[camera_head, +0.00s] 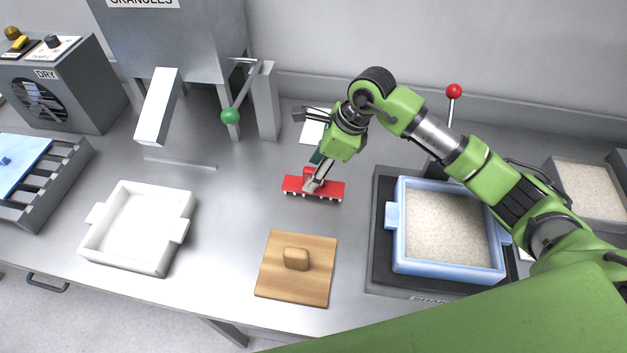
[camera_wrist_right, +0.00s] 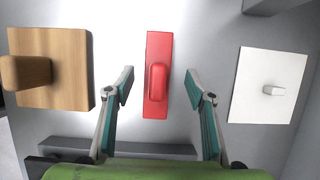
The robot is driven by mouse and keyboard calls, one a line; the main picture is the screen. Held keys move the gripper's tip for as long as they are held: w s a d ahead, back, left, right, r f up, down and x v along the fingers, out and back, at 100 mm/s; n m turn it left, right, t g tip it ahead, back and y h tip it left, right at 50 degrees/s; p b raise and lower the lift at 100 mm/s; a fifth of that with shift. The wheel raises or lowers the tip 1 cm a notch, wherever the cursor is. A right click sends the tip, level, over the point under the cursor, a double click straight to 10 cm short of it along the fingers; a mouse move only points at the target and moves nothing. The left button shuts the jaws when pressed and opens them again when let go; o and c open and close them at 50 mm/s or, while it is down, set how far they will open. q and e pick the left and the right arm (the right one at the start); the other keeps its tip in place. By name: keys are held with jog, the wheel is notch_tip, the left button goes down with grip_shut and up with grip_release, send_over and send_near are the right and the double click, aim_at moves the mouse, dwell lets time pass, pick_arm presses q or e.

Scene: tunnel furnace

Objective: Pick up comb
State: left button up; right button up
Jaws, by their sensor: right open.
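The comb is a red bar (camera_head: 328,190) with a raised handle on top and short teeth along its front edge. It lies on the metal table, behind the wooden board. My right gripper (camera_head: 313,184) is over the comb in the head view. In the right wrist view the comb (camera_wrist_right: 157,85) lies upright in the picture, between and beyond the two open fingers (camera_wrist_right: 160,84) of my right gripper. Neither finger visibly touches it. The left gripper is not in view.
A wooden board with a knob (camera_head: 275,282) lies in front of the comb. A white tray (camera_head: 95,240) stands left. A blue tray of granules (camera_head: 400,262) sits on a dark platform at right. A white plate with a knob (camera_wrist_right: 285,65) lies beside the comb. A green-knobbed lever (camera_head: 230,116) stands behind.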

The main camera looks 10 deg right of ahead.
jog(key=p+x, duration=0.2)
jog(key=x, duration=0.2)
jog(key=shift+s+a+f, duration=0.1)
jog(key=shift+s+a, duration=0.05)
jog(key=shift+a, duration=0.05)
jog(key=shift+a+f, duration=0.15)
jog(key=shift+f, duration=0.3)
jog(key=c, duration=1.3)
